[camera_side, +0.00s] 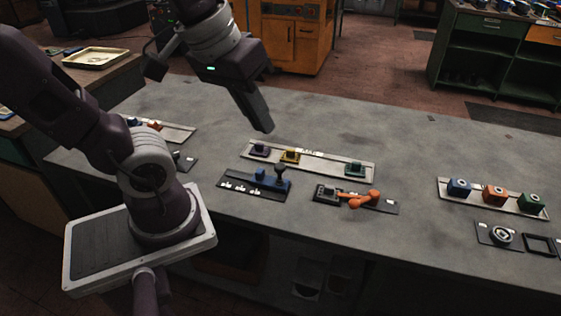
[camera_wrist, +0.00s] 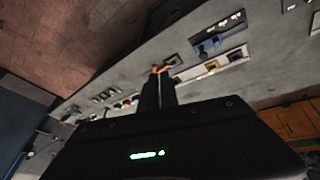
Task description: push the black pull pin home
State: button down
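The side view shows a black knob-topped part (camera_side: 281,171) standing upright beside a blue block (camera_side: 260,174) on a dark plate (camera_side: 240,185). It may be the black pull pin; how far in it sits I cannot tell. The blue block also shows in the wrist view (camera_wrist: 205,50).
Right of the plate is an orange lever (camera_side: 358,199) on a grey block. Behind runs a pale tray (camera_side: 322,162) with purple, yellow and green blocks. Farther right are another tray (camera_side: 484,200) with coloured blocks and a round dial (camera_side: 502,236). The bench behind the trays is clear.

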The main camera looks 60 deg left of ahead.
jog(key=w+a+f+n+g, duration=0.3)
jog(key=w+a+n, duration=0.4)
jog(key=w+n, duration=0.3)
jog(key=n+g, duration=0.2)
jog(key=n, duration=1.1)
send_near(281, 165)
jog(key=shift+m, duration=0.3)
notch_tip(281, 165, down, 6)
jog(key=shift+s+f, duration=0.1)
jog(key=shift+s, duration=0.05)
jog(key=shift+f, duration=0.35)
jog(key=shift+s+f, duration=0.1)
jog(key=shift+f, duration=1.45)
notch_tip(281, 165, up, 15)
jog(key=w, duration=0.1)
